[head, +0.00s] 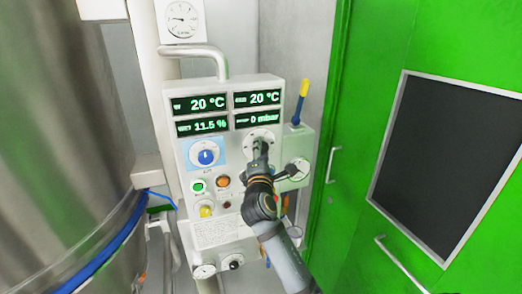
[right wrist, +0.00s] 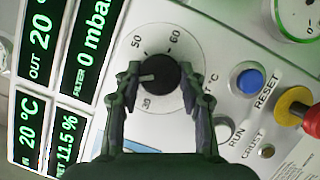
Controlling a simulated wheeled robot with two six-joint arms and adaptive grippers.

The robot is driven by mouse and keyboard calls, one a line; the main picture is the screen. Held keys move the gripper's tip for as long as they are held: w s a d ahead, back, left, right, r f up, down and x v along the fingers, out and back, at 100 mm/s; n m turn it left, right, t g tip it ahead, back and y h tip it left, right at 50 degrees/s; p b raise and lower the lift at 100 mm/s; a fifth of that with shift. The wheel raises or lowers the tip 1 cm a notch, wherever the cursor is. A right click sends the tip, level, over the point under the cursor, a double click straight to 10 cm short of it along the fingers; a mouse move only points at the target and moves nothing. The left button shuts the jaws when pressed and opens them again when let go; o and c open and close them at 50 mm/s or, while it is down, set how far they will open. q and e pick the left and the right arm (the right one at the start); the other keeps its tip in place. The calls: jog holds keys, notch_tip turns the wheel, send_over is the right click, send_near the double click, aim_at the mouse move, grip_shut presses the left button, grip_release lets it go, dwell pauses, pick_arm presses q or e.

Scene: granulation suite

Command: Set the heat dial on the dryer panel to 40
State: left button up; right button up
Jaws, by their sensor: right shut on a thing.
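The heat dial (right wrist: 158,75) is a black knob on a pale round scale, seen in the right wrist view. The marks 50 and 60 show above it and 30 at its lower left. The white pointer line on the knob points left, between 30 and 50; the scale there is hidden by a finger. My right gripper (right wrist: 160,80) is shut on the knob, one finger on each side. In the head view my right gripper (head: 260,155) covers most of the dial, whose pale scale (head: 257,134) shows around it. My left gripper is not in view.
The dryer panel (head: 230,160) has lit readouts (head: 208,104) above the dial: 20 °C twice, 11.5 % and 0 mbar. A blue knob (head: 206,156) sits left of it. A blue RESET button (right wrist: 249,80) is close to my fingers. A green door (head: 360,60) stands right.

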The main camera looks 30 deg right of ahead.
dwell(0.4)
jog(key=o, duration=1.2)
jog(key=shift+c, duration=0.2)
jog(key=v, duration=0.7)
jog(key=shift+s+a, duration=0.15)
jog(key=shift+s, duration=0.05)
jog(key=shift+f, duration=0.1)
